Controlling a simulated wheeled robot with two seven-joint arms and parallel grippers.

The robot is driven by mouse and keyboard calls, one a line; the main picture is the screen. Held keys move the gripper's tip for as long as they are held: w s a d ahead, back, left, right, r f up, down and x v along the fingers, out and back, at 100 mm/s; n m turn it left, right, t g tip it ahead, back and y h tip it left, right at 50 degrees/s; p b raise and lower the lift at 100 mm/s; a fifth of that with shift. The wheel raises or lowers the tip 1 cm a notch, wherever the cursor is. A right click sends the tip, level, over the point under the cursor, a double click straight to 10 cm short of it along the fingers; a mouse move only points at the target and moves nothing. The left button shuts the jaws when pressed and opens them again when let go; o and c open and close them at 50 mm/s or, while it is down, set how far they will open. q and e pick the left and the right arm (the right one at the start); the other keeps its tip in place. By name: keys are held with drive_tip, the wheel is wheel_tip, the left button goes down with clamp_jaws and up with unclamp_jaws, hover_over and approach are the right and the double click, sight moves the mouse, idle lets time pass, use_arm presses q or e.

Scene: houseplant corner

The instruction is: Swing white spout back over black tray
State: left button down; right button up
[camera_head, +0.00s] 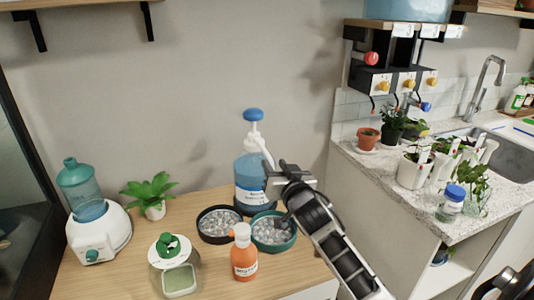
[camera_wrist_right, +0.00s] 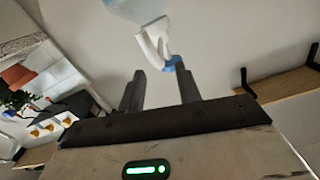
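A blue bottle (camera_head: 250,183) with a blue-topped white pump stands upright at the back of the wooden table. Its white spout (camera_head: 264,151) slopes down to the right and forward, toward the side of the green tray (camera_head: 260,243), not the black tray (camera_head: 202,233) on the left. Both trays hold pebbles. My right gripper (camera_head: 270,174) is beside the bottle, just below the spout tip, and hides part of the bottle. In the right wrist view my gripper (camera_wrist_right: 160,72) is open and empty, with the white spout (camera_wrist_right: 153,42) just beyond and between its fingertips. My left gripper is out of view.
An orange bottle (camera_head: 244,261) stands in front of the trays. A green-capped jar (camera_head: 176,267), a potted plant (camera_head: 152,203) and a white-and-teal device (camera_head: 98,235) are to the left. The counter (camera_head: 400,208) with plants is at right.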

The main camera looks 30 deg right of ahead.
sight(271, 160)
drive_tip(key=x, duration=0.6)
drive_tip(key=shift+w+p, duration=0.3)
drive_tip(key=shift+w, duration=0.05)
